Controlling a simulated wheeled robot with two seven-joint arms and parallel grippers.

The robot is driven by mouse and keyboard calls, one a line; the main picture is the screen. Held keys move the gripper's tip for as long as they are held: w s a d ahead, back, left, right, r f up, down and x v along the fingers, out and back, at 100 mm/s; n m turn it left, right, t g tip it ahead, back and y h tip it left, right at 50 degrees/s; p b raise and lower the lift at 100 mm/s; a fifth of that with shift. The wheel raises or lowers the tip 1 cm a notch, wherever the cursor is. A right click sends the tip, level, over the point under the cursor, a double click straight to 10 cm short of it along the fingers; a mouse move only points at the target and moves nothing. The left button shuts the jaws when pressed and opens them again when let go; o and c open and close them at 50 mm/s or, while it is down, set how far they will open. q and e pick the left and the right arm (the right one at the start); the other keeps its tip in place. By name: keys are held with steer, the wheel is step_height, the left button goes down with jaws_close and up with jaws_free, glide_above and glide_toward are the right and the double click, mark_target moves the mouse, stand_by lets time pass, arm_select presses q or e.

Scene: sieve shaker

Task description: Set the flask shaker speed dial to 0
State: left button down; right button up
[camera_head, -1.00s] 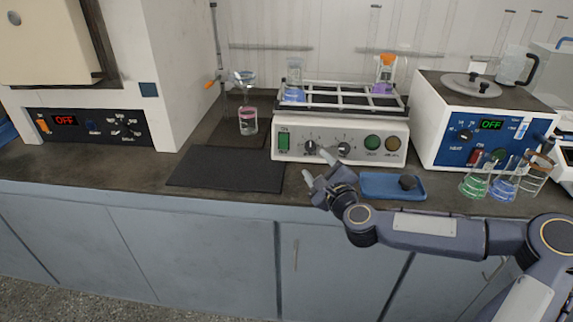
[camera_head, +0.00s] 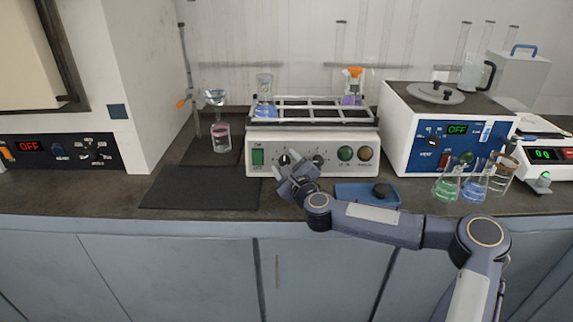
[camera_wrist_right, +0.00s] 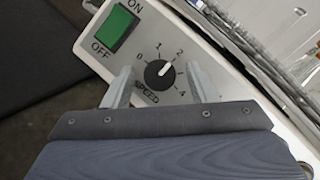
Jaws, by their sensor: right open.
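The flask shaker (camera_head: 256,142) is a cream box with a rack of flasks on top. Its black speed dial (camera_head: 284,160) is on the front panel, right of the green on/off switch (camera_head: 257,157). In the right wrist view the speed dial (camera_wrist_right: 157,76) has a white mark pointing up and right, near the 2. My right gripper (camera_head: 287,171) is open in front of the panel. In the wrist view its fingers (camera_wrist_right: 158,88) stand on either side of the dial, with a gap to it; the right finger hides the 3. My left gripper is not in view.
A second dial (camera_head: 318,160) sits right of the speed dial. A black mat (camera_head: 200,188) lies at left.

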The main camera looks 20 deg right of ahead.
steer(key=c, duration=1)
steer(key=shift+o, duration=0.2)
steer(key=shift+r, duration=0.1)
steer(key=n+p, duration=0.1)
steer(key=n+g+y+p, duration=0.1)
steer(key=n, duration=0.1)
steer(key=shift+d+r, duration=0.1)
steer(key=shift+r, duration=0.15)
steer(key=n+g+p, duration=0.2)
steer(key=n+p, duration=0.1)
steer(key=n, duration=0.1)
steer(key=shift+r+y, duration=0.15)
steer(key=shift+y, duration=0.25)
steer(key=n+g+p, duration=0.1)
steer(key=n+p, duration=0.2)
steer(key=p, duration=0.1)
steer(key=n+g+h+p, duration=0.1)
steer(key=n+g+p, duration=0.1)
steer(key=p, duration=0.3)
steer(key=n+g+p, duration=0.1)
steer(key=n+p, duration=0.2)
steer(key=p, duration=0.1)
steer(key=shift+w+r+n+g+p, duration=0.15)
steer(key=shift+r+n+g+p, duration=0.15)
steer(key=shift+n, duration=0.1)
steer(key=shift+f+n+g+h+p, duration=0.35)
steer(key=shift+n+p, duration=0.25)
steer(key=shift+p, duration=0.45)
